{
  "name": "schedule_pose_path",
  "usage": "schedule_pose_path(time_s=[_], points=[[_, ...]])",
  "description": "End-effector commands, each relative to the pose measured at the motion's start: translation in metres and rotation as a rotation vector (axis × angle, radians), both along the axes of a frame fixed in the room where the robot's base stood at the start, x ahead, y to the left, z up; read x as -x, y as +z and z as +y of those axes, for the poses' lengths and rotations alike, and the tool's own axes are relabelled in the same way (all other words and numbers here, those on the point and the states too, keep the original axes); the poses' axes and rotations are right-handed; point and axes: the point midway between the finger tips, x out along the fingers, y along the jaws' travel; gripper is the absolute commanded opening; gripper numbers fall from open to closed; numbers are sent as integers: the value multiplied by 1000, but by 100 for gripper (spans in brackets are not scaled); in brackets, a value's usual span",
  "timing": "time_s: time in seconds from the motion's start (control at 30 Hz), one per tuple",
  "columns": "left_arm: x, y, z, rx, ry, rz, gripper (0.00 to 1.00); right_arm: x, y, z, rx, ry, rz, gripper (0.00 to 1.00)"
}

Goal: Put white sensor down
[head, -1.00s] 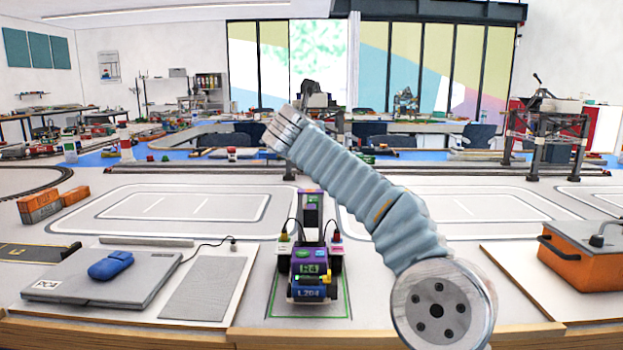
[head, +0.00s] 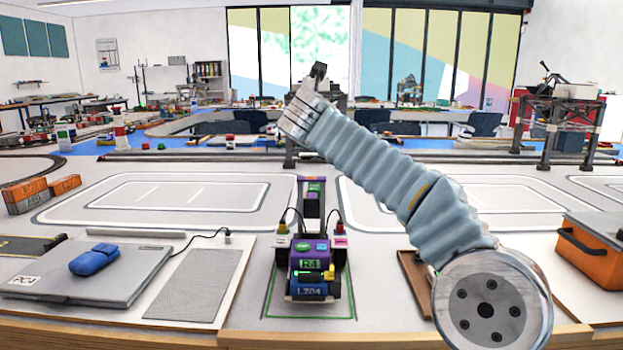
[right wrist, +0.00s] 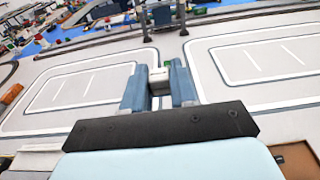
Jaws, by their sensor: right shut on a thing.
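In the right wrist view my right gripper (right wrist: 159,88) has its blue-grey fingers shut on a small white block, the white sensor (right wrist: 158,77). A small green bit shows just beyond it. The sensor is held above the pale table, with white track outlines on both sides. In the head view my right arm reaches from the lower right up to the middle. My left gripper is not in view.
A purple and blue device (head: 312,262) stands inside a green outline at front centre. A laptop (head: 85,272) with a blue pouch (head: 95,259) lies left. A brown tray (head: 413,283) is partly behind my arm. An orange case (head: 590,250) is right. A crane (head: 562,110) stands behind.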

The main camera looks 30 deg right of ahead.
Motion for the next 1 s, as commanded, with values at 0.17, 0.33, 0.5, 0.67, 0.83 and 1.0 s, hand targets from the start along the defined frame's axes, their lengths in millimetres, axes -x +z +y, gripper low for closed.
schedule_pose_path(time_s=[0.17,0.33,0.5,0.67,0.83,1.0], points=[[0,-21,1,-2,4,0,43,1,-46,0,0,0,1,0],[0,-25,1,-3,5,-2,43,0,-60,0,0,1,0,0],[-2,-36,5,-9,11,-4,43,0,-90,0,1,0,2,0],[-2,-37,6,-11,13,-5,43,0,-104,0,-1,1,-1,0],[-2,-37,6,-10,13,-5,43,0,-103,0,0,1,-1,0],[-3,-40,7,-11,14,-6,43,0,-107,0,0,1,-1,0]])
